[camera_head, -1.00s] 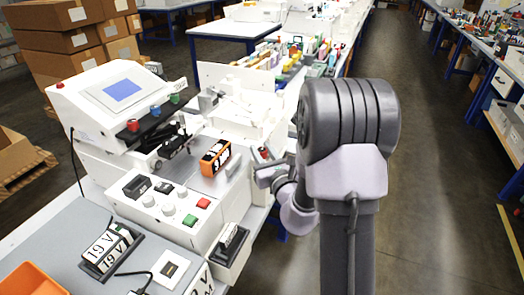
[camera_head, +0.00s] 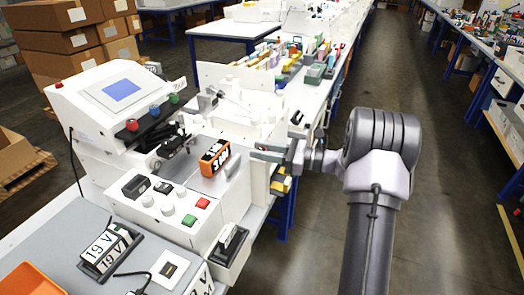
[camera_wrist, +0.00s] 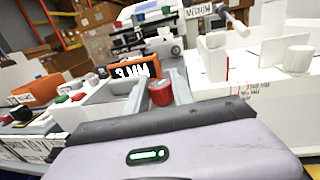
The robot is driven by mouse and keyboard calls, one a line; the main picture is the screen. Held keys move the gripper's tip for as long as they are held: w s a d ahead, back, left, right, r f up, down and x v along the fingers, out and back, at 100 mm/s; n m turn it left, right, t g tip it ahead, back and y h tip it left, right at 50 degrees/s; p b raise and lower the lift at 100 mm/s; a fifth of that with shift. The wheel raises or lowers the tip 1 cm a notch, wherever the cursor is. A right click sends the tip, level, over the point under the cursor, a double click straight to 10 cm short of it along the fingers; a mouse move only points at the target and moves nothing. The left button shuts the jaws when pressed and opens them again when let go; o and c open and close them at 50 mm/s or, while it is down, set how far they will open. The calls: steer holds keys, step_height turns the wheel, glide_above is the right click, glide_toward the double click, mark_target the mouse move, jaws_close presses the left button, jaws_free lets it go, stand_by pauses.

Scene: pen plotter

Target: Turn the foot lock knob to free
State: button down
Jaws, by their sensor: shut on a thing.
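A red knob (camera_wrist: 160,93) with a round top sits between the two grey fingers of my gripper (camera_wrist: 160,78) in the wrist view. My gripper is shut on it. In the head view my gripper (camera_head: 258,150) reaches in from the right to the right side of the white plotter machine (camera_head: 190,222), and the knob is hidden there behind the fingers. I cannot read any lock or free marking by the knob.
An orange block marked 3 MM (camera_head: 215,158) stands just left of my fingers. A panel with a green button (camera_head: 189,220) and a red button (camera_head: 203,203) is nearer. A white machine with a screen (camera_head: 123,90) stands left. The right aisle (camera_head: 455,200) is clear.

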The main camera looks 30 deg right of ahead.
steer(key=n+g+y, duration=0.3)
steer(key=n+g, duration=0.1)
steer(key=g, duration=0.1)
steer(key=shift+n+g+y, duration=0.7)
steer(key=shift+n+g, duration=0.2)
steer(key=shift+g, duration=0.9)
steer(key=shift+r, duration=0.1)
steer(key=c, duration=1.1)
jaws_free()
steer(key=shift+a, duration=0.15)
